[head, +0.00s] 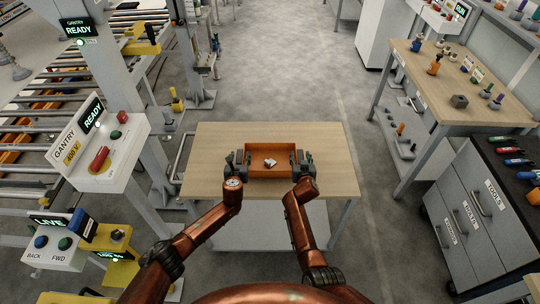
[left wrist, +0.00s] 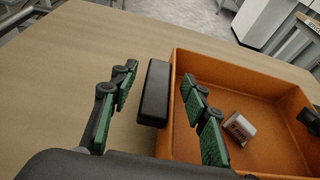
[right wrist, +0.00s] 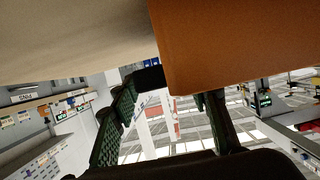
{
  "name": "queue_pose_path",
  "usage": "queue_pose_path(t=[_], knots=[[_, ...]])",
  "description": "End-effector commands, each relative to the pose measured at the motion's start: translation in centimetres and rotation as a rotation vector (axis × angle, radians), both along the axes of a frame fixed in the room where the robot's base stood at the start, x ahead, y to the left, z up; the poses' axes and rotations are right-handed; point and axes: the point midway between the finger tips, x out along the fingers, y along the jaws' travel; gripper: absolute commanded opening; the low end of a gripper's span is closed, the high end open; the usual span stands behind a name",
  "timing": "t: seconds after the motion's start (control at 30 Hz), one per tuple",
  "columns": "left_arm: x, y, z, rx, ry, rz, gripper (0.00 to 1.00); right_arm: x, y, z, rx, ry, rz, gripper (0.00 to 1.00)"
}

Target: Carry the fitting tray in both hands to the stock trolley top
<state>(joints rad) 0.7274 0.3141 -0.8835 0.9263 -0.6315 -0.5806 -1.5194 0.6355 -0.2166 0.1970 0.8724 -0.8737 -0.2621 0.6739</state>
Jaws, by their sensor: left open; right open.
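The orange fitting tray (head: 272,173) stands on the wooden top of the stock trolley (head: 330,145), near its middle, and appears to rest flat. It holds a small pale grey fitting (head: 269,162), also seen in the left wrist view (left wrist: 240,128). My left gripper (head: 240,162) is open at the tray's left end. Its fingers (left wrist: 160,115) stand apart on either side of a black handle (left wrist: 153,92), one of them over the tray's inside. My right gripper (head: 302,162) is open at the right end. Its fingers (right wrist: 168,118) are apart, with a black handle (right wrist: 150,78) between them.
A roller conveyor (head: 45,125) and gantry control boxes (head: 100,150) stand on the left. A wooden workbench (head: 450,85) with several small parts and a grey drawer cabinet (head: 465,210) stand on the right. The trolley top around the tray is clear. Open floor (head: 270,80) lies behind it.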

Motion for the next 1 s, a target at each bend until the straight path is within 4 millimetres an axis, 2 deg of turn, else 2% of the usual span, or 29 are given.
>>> queue_pose_path(t=[0.6,0.77,1.0], knots=[[-6.3,0.0,2.3,-0.001,0.001,-0.001,0.42,0.0,0.0,0.0,0.000,0.000,0.000,0.42],[-6.8,0.1,2.5,0.000,0.001,0.001,0.42,0.0,-0.1,0.3,0.001,-0.002,-0.001,0.42],[-6.8,0.1,2.5,0.000,0.001,0.001,0.42,0.0,0.0,3.0,-0.001,-0.004,0.001,0.42]])
